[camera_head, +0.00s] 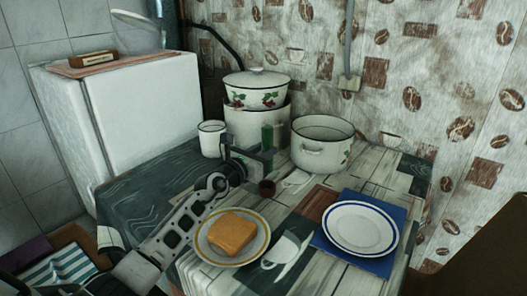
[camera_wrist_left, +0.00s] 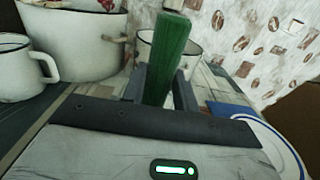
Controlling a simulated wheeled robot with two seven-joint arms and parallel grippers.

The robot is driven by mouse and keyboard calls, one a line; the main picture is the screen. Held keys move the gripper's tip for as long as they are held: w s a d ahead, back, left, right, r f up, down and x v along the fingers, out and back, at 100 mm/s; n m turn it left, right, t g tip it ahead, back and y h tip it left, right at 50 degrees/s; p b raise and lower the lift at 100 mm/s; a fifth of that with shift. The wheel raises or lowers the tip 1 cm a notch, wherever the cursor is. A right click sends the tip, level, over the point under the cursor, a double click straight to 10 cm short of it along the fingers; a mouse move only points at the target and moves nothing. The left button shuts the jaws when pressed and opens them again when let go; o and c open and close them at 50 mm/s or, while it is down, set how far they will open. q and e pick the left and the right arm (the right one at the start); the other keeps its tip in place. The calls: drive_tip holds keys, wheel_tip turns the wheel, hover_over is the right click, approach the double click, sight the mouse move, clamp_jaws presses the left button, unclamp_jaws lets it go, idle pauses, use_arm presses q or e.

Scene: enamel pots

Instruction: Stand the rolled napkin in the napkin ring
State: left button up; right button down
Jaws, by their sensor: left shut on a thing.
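The rolled napkin is a green cylinder (camera_head: 267,136) standing roughly upright in the head view, in front of the white pots. My left gripper (camera_head: 266,157) is shut on it, and its upper part sticks up above the fingers. In the left wrist view the green napkin (camera_wrist_left: 168,55) rises between the two dark fingers (camera_wrist_left: 158,90). The napkin ring looks like the small dark brown ring (camera_head: 266,188) on the table, just below the gripper in the head view. The napkin's lower end is hidden by the gripper. My right gripper is not in view.
A white mug (camera_head: 211,140), stacked enamel pots (camera_head: 246,124) and an open pot (camera_head: 311,153) stand behind. A yellow-rimmed plate (camera_head: 229,257) with bread (camera_head: 233,234) is in front. A white plate (camera_head: 362,228) lies on a blue mat (camera_head: 326,244) at right.

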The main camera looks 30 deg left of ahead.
use_arm(q)
drive_tip(key=shift+f+b, duration=2.85)
drive_tip(key=shift+f, duration=0.45)
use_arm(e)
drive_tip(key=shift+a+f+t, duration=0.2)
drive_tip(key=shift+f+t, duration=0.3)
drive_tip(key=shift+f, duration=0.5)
use_arm(q)
drive_tip(key=o, duration=1)
drive_tip(key=shift+o, duration=0.2)
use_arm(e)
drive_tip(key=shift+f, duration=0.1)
